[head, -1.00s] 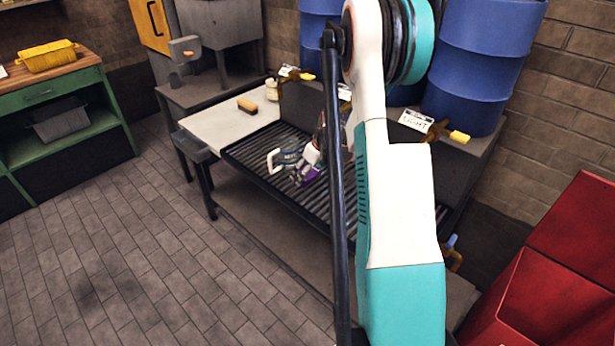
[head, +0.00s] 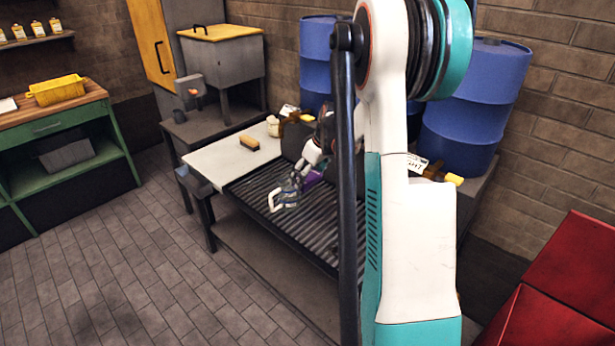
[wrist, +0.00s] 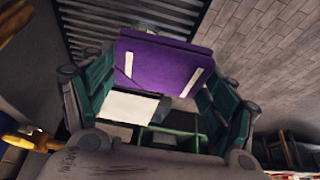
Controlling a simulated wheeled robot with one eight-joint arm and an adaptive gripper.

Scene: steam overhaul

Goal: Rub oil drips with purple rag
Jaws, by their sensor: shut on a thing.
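My gripper (head: 292,192) is over the dark slatted grate of the bench (head: 275,188) in the head view, partly hidden by my own arm. In the wrist view its green-padded fingers (wrist: 165,85) stand on both sides of the purple rag (wrist: 160,60), which is held at their tips. The rag looks flat, with two pale strips on it. A small purple part of it shows in the head view (head: 313,178). I cannot tell whether the rag touches the grate. I cannot make out any oil drips on the grate; much of its right side is hidden behind my arm.
A brush (head: 249,143) lies on the pale bench top (head: 215,160). A small jar (head: 273,126) and valves (head: 297,116) with labels stand along the back. Blue drums (head: 475,105) stand behind, a red cabinet (head: 560,280) at right. The floor at left is open, with a dark patch (head: 90,315).

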